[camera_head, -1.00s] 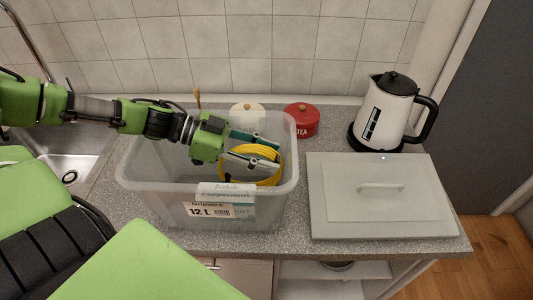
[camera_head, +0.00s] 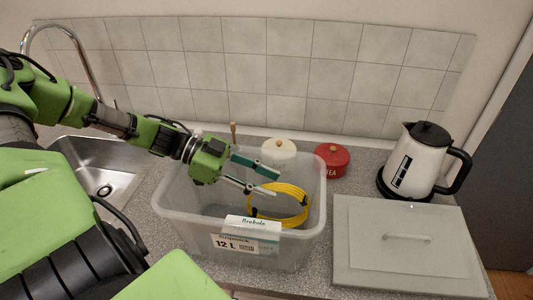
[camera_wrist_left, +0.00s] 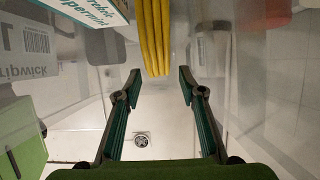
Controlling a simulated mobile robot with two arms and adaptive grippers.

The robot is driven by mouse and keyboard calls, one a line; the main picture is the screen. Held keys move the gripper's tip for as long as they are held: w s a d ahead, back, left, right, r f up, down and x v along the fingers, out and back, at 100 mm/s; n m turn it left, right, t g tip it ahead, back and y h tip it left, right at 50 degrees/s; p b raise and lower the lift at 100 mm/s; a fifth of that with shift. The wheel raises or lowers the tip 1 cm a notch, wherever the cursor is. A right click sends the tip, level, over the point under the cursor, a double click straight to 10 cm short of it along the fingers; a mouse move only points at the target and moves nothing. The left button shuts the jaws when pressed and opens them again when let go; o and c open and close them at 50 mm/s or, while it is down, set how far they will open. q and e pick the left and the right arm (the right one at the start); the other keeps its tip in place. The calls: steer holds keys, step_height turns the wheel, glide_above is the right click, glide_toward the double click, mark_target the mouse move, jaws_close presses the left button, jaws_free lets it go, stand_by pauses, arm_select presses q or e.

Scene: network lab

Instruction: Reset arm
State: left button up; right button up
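My left gripper (camera_head: 262,180) is open and empty, over the clear plastic bin (camera_head: 185,221). Its two fingers point right and slightly down. A coil of yellow cable (camera_head: 301,213) lies in the bin, to the right of and below the fingertips. In the left wrist view the gripper (camera_wrist_left: 158,80) shows its fingers spread wide with nothing between the pads. Strands of the yellow cable (camera_wrist_left: 153,35) show beyond the fingertips there. My right gripper is not in view.
A white and teal box (camera_head: 250,228) is at the bin's front wall. A white pot (camera_head: 279,153) and a red tea tin (camera_head: 334,161) stand behind the bin. A kettle (camera_head: 420,160) and a grey lid (camera_head: 352,245) are to the right. A sink (camera_head: 92,160) is at left.

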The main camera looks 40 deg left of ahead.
arm_select(q)
step_height(320, 180, up, 8)
steer(key=shift+d+f+b, duration=0.1)
steer(key=shift+d+b, duration=0.05)
steer(key=shift+b, duration=0.2)
